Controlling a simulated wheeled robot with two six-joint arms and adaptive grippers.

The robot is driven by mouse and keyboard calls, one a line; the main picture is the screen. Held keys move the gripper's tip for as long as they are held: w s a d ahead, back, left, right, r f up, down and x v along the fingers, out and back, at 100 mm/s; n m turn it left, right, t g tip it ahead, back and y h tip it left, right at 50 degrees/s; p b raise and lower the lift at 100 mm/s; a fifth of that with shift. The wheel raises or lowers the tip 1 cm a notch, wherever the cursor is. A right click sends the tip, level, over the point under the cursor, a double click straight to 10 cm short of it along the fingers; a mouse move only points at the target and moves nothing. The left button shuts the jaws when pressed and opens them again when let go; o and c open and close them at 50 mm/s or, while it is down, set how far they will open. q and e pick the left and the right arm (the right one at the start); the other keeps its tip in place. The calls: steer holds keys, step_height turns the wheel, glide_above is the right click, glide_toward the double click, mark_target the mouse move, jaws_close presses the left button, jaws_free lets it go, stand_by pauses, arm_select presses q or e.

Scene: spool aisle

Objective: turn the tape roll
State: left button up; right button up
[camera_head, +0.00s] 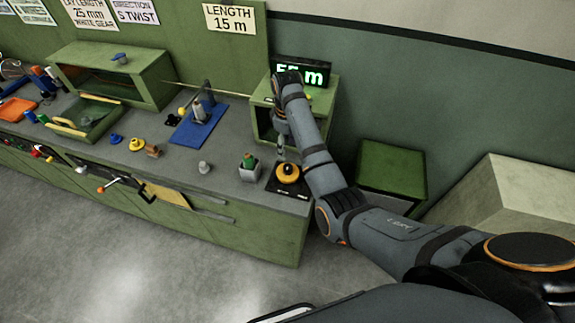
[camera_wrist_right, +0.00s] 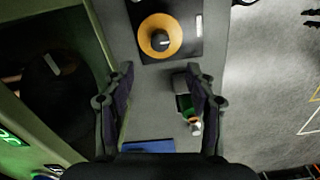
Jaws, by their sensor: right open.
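The tape roll (camera_head: 288,173) is an orange-yellow ring with a dark hub, lying flat on a black plate (camera_head: 292,190) at the right end of the bench. In the right wrist view the roll (camera_wrist_right: 147,46) shows near the top, beyond the fingertips. My right gripper (camera_head: 281,153) hangs just behind the roll, apart from it. In the right wrist view the gripper (camera_wrist_right: 160,72) is open and empty, its fingers spread wide. My left gripper is not in view.
A small pot with a green item (camera_head: 249,170) stands left of the plate. A green open box (camera_head: 262,97) with a lit display (camera_head: 303,72) stands behind. A blue mat (camera_head: 199,124) lies further left. Grey floor lies in front of the bench.

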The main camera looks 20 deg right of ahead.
mark_target(288, 166)
step_height(288, 166, down, 10)
steer(key=shift+f+p, duration=0.25)
steer(key=shift+p, duration=0.65)
steer(key=c, duration=1.1)
steer(key=shift+c, duration=0.2)
steer(key=shift+r, duration=0.1)
steer(key=m+p, duration=0.2)
steer(key=m, duration=0.1)
steer(key=shift+r, duration=0.1)
steer(key=m+p, duration=0.1)
steer(key=m, duration=0.3)
steer(key=shift+m+p, duration=0.3)
steer(key=shift+p, duration=0.1)
steer(key=m+p, duration=0.1)
steer(key=m, duration=0.3)
steer(key=shift+d+m, duration=0.1)
steer(key=shift+m, duration=0.2)
steer(key=m+p, duration=0.1)
steer(key=m, duration=0.4)
